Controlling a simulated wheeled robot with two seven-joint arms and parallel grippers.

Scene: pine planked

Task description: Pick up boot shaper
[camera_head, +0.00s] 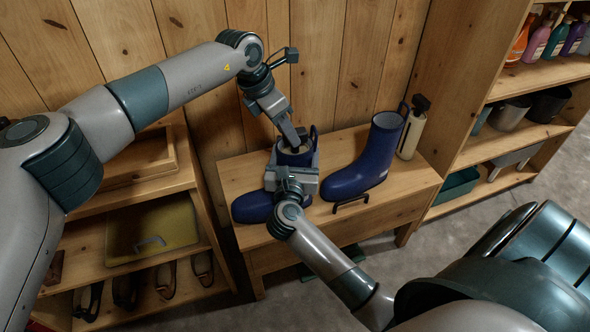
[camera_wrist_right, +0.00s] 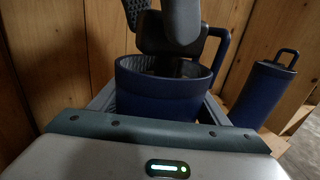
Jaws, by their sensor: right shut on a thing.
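The left blue boot (camera_head: 252,206) stands on the wooden bench, its toe to the left. My right gripper (camera_head: 291,170) is shut on its shaft; in the right wrist view the fingers flank the blue shaft (camera_wrist_right: 165,92). My left gripper (camera_head: 294,140) points down at the boot's open top, and its dark fingers show there in the right wrist view (camera_wrist_right: 178,30). Whether they are shut is hidden. A boot shaper is not clearly visible; the inside of the shaft is dark and mostly covered. A second blue boot (camera_head: 372,160) stands upright to the right.
A cream bottle with a dark top (camera_head: 411,134) stands behind the right boot. Shelves with bottles and bins (camera_head: 510,116) rise at right, and a low shelf with shoes (camera_head: 150,235) stands at left.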

